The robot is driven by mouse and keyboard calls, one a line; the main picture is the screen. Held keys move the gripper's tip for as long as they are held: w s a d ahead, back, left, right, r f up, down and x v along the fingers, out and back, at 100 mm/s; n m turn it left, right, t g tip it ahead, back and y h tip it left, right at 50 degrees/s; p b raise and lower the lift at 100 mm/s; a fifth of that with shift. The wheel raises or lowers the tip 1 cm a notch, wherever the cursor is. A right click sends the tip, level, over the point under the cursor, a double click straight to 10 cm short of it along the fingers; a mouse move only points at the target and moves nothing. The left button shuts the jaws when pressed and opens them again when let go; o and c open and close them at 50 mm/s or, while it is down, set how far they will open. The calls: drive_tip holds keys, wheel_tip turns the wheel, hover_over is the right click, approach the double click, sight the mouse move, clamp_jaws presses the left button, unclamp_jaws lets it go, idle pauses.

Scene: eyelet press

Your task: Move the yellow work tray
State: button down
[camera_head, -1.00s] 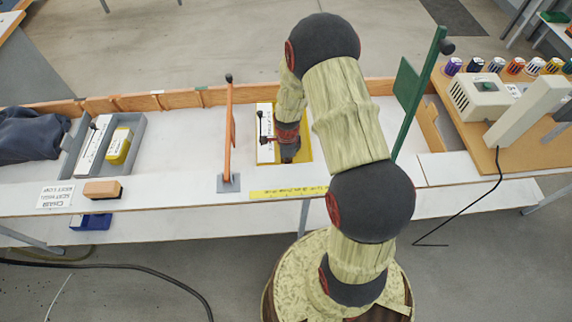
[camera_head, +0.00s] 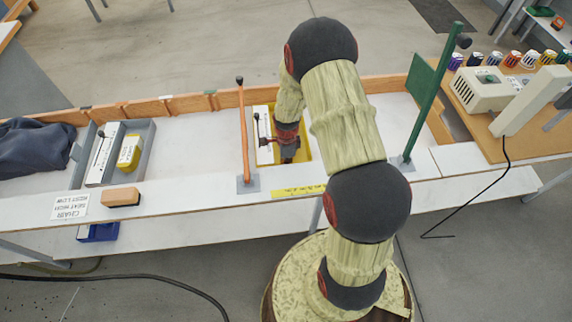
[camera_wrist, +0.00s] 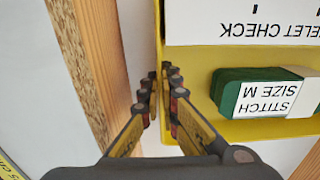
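The yellow work tray (camera_head: 307,151) is on the white bench, just right of the orange upright, partly hidden behind my arm. In the wrist view its yellow floor and wall (camera_wrist: 205,62) show. It holds a white block marked EYELET CHECK (camera_wrist: 240,20) and a green block marked STITCH SIZE M (camera_wrist: 262,94). My gripper (camera_wrist: 160,72) has one finger on each side of the tray's thin wall, with almost no gap, and looks shut on it. In the head view my gripper (camera_head: 289,150) is at the tray. Whether the tray is lifted is unclear.
An orange upright (camera_head: 244,135) stands close left of the tray. A green post (camera_head: 430,100) stands to the right. Farther left are a grey tray (camera_head: 147,140), a tan block (camera_head: 121,197) and dark cloth (camera_head: 38,150). Bench between grey tray and orange upright is clear. A wooden strip (camera_wrist: 95,60) runs beside the fingers.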

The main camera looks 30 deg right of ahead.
drive_tip(key=c, duration=2)
unclamp_jaws()
drive_tip(key=shift+o, duration=0.2)
drive_tip(key=shift+r, duration=0.1)
wheel_tip(320, 180, up, 12)
